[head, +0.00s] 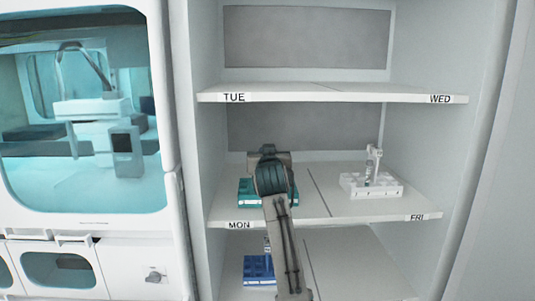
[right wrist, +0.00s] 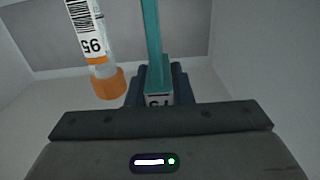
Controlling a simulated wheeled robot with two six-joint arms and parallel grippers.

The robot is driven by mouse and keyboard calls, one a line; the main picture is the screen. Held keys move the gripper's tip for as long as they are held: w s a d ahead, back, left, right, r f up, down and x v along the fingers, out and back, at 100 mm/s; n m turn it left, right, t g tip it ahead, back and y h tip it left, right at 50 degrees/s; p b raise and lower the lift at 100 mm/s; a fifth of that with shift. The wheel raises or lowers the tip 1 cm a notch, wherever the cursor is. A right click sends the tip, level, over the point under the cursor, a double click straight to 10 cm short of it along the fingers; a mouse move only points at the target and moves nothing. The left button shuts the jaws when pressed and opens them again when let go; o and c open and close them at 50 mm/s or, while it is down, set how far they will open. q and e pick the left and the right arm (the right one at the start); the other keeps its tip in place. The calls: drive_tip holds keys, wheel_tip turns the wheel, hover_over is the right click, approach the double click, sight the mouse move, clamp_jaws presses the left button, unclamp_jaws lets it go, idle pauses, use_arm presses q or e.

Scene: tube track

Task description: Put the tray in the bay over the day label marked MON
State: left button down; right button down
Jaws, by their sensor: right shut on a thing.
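A teal tray (head: 248,192) is in the left bay of the middle shelf, over the day label MON (head: 239,225). My right gripper (head: 269,165) reaches into that bay above the tray, and my arm covers much of it. In the right wrist view the gripper (right wrist: 157,88) is shut on the teal tray's upright handle (right wrist: 152,40). A tube with an orange cap (right wrist: 108,84) and a label reading 95 stands beside the handle. I cannot tell whether the tray's underside touches the shelf. My left gripper is not in view.
A white tray (head: 355,191) with an upright handle stands in the FRI bay (head: 416,217). A blue tray (head: 252,270) sits on the lower shelf, partly behind my arm. The upper shelf (head: 335,92), labelled TUE and WED, is bare. A glass-fronted cabinet (head: 80,185) stands left.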

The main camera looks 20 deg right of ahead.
drive_tip(key=shift+f, duration=0.25)
drive_tip(key=c, duration=1.2)
unclamp_jaws()
drive_tip(key=b+v, duration=0.4)
drive_tip(key=v, duration=0.7)
drive_tip(key=shift+b, duration=0.35)
drive_tip(key=shift+w+f, duration=0.1)
